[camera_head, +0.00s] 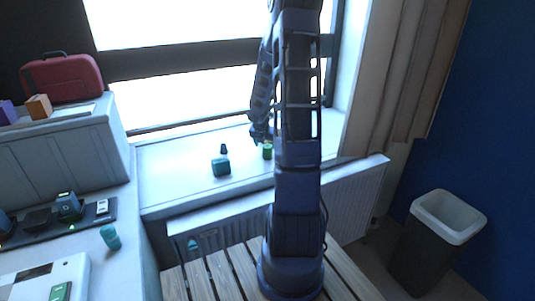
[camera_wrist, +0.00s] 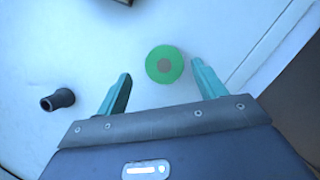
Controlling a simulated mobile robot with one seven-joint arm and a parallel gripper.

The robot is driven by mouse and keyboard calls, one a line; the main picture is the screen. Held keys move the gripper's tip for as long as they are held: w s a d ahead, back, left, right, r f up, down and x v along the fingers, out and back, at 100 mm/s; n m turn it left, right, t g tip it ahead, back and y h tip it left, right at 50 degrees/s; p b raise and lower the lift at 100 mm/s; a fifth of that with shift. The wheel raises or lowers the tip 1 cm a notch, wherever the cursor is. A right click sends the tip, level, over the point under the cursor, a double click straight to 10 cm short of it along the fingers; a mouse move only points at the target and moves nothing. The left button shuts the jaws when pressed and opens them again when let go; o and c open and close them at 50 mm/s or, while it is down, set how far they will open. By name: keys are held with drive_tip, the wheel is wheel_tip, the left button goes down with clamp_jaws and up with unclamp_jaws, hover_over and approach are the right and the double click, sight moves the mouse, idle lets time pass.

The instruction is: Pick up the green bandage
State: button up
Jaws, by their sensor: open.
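The green bandage (camera_wrist: 178,62) is a round roll with a brown-grey centre. In the wrist view it stands end-up on the white window sill, just beyond and between my two teal fingertips. It also shows in the head view (camera_head: 267,151) as a small green cylinder on the sill, close to my arm. My gripper (camera_wrist: 160,82) is open and empty, with the fingers apart on either side of the line to the bandage. In the head view my gripper (camera_head: 258,138) is dark, above the sill and near the bandage; its fingers are hard to make out there.
A dark small object (camera_wrist: 58,100) lies left of my fingers. On the sill (camera_head: 180,180), a teal box (camera_head: 221,167) and a dark bottle-like thing (camera_head: 224,149) stand left of the bandage. The window is behind, a radiator (camera_head: 345,205) below. A bin (camera_head: 440,240) stands right.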

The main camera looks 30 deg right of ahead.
sight(268, 151)
drive_tip(key=shift+s+d+x, duration=0.1)
drive_tip(key=shift+s+x, duration=0.05)
drive_tip(key=shift+x, duration=1.45)
drive_tip(key=shift+s+d+x, duration=0.1)
drive_tip(key=shift+d+x, duration=0.05)
drive_tip(key=shift+x, duration=1.4)
drive_tip(key=c, duration=1.1)
